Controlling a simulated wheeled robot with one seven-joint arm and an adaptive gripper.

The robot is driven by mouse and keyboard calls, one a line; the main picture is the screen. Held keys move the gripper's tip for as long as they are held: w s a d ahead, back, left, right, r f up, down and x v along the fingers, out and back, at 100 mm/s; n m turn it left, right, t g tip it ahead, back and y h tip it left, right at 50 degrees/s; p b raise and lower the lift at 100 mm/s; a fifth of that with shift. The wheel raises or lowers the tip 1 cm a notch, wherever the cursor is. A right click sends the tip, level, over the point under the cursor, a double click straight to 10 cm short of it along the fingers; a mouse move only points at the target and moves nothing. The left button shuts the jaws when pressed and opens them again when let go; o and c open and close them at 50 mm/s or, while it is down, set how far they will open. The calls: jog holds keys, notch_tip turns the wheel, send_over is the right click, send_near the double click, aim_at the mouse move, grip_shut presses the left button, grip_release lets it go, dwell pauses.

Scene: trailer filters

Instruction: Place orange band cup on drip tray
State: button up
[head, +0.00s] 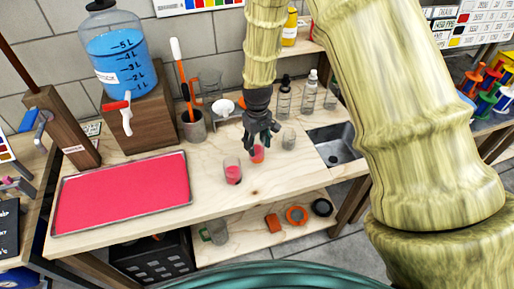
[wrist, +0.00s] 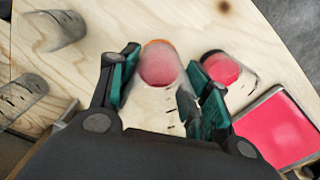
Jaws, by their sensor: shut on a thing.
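The orange band cup (head: 257,155) is a clear cup with red contents, and its orange edge shows at the top in the wrist view (wrist: 158,66). My gripper (head: 260,140) is shut on it, with one teal-padded finger on each side. I cannot tell whether the cup touches the table. The only tray I see is a wide, shallow metal tray (head: 186,163) with a flat red surface, on the left of the table in the head view. Its corner shows at the right in the wrist view (wrist: 261,95). The cup is apart from it.
A similar cup with a dark band (head: 232,171) stands close by, between my gripper and the tray. An empty clear cup (head: 289,139) and several bottles (head: 308,94) stand on the other side. A blue water dispenser (head: 117,60) on a wooden block is behind the tray.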

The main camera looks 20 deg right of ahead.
aim_at(257, 150)
jog(key=shift+f+p, duration=0.85)
jog(key=shift+f, duration=0.85)
jog(key=shift+f, duration=0.15)
jog(key=o, duration=1.1)
jog(key=shift+c, duration=0.2)
